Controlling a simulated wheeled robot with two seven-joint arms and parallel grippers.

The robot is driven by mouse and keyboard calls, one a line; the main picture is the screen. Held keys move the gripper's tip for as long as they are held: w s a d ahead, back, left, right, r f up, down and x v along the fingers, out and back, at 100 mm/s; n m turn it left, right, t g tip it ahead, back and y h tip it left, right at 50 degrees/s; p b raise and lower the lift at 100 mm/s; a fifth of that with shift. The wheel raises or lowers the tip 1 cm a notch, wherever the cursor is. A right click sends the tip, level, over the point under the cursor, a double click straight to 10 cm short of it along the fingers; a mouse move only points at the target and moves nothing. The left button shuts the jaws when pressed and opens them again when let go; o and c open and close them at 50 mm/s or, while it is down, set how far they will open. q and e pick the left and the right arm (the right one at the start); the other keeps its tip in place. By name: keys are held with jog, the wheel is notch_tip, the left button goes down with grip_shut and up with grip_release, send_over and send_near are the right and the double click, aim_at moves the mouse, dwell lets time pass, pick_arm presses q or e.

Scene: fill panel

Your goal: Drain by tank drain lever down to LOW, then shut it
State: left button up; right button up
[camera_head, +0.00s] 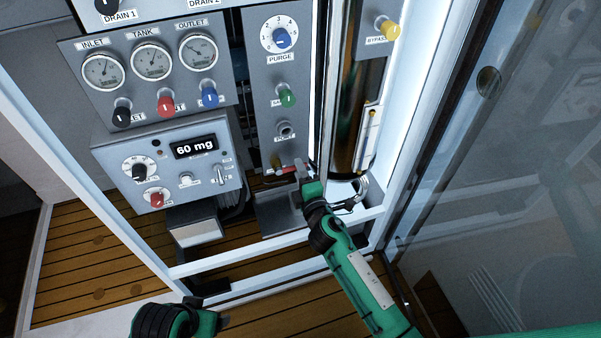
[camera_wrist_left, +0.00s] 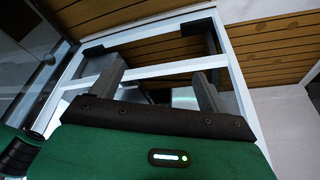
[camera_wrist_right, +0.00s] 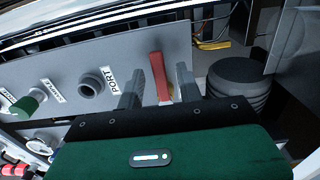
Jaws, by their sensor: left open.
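The red lever (camera_head: 287,170) sits below the PORT fitting on the grey panel, with a brass-coloured part at its left. In the right wrist view the red lever (camera_wrist_right: 160,76) stands between the two fingers of my right gripper (camera_wrist_right: 161,84). The fingers are partly closed around it; contact is unclear. The right gripper (camera_head: 304,173) also shows at the lever in the head view. The amber tank cylinder (camera_head: 352,110) stands to the right, with a narrow sight tube (camera_head: 370,138); no LOW mark is readable. My left gripper (camera_wrist_left: 158,85) is open and empty, low before the cabinet.
A gauge panel (camera_head: 75,82) carries the INLET, TANK and OUTLET dials. Below it, a box (camera_head: 110,168) reads 60 mg. A green knob (camera_head: 288,98) is above PORT; a yellow BYPASS knob (camera_head: 388,28) is upper right. White frame bars (camera_head: 240,254) cross below; a glass door (camera_head: 520,150) stands right.

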grip_shut()
pick_arm(q)
jog(key=shift+f, duration=0.15)
